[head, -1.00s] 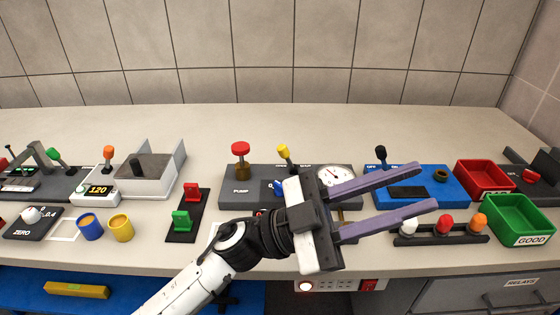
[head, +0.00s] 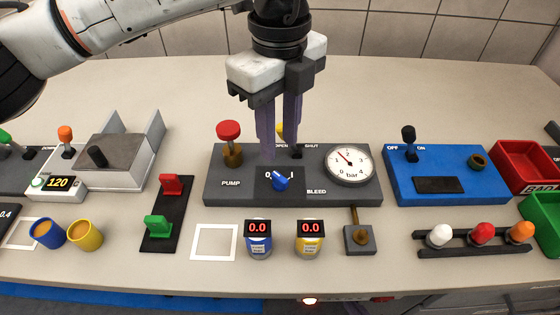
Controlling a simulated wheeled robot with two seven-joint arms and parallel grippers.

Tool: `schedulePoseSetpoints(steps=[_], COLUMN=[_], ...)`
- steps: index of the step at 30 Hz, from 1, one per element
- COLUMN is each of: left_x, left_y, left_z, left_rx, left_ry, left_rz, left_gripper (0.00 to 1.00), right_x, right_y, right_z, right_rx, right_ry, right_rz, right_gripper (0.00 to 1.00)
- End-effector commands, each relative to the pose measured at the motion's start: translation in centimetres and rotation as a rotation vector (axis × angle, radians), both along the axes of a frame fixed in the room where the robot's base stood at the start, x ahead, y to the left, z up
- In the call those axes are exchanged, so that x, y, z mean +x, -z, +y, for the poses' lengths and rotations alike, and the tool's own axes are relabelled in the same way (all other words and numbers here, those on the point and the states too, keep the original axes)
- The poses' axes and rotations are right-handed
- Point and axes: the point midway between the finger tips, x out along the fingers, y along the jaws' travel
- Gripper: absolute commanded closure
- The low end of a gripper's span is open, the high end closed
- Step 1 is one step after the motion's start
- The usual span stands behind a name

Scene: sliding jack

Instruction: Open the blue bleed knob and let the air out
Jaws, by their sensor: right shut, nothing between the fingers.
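The blue bleed knob (head: 280,180) sits on a dark panel in the front middle of the grey pump block (head: 230,195), marked BLEED. My left gripper (head: 282,152) points down over the block, behind the knob. Its two purple fingers stand apart, and the knob is clear of them. A yellow-tipped lever (head: 281,131) by the OPEN and SHUT marks shows between the fingers and is partly hidden. I see no contact between fingers and lever. The round gauge (head: 349,165) in bar has its needle pointing up and left. My right gripper is not in view.
A red-topped pump plunger (head: 229,141) stands left of the knob. Blue and yellow cylinders (head: 258,240) (head: 309,240) reading 0.0 stand in front, beside a brass-topped block (head: 359,236). A blue switch box (head: 440,175) is to the right. The counter behind is clear.

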Motion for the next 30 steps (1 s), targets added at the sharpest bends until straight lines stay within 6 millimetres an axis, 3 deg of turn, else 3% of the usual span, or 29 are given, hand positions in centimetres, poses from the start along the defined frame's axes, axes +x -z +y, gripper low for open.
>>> schedulePoseSetpoints(steps=[6, 12, 25, 30], left_x=[-0.2, -0.1, -0.1, -0.1], left_y=[4.2, 7.1, 8.4, 8.4], left_z=[0.0, -0.1, -0.1, -0.1], left_rx=[-0.001, -0.004, -0.004, -0.005], left_ry=[0.003, 0.003, 0.004, 0.004], left_rz=[0.007, 0.005, 0.003, 0.004], left_gripper=[0.71, 0.71, 0.71, 0.98], right_x=[-0.2, -0.2, -0.2, -0.2], right_y=[-0.5, -0.9, -1.0, -1.0], right_z=[0.0, 0.0, 0.0, 0.0], right_rx=[0.0, 0.0, 0.0, 0.0], right_ry=[-0.001, -0.001, -0.001, -0.001], right_rz=[0.005, 0.005, 0.005, 0.004], right_gripper=[1.0, 1.0, 1.0, 1.0])
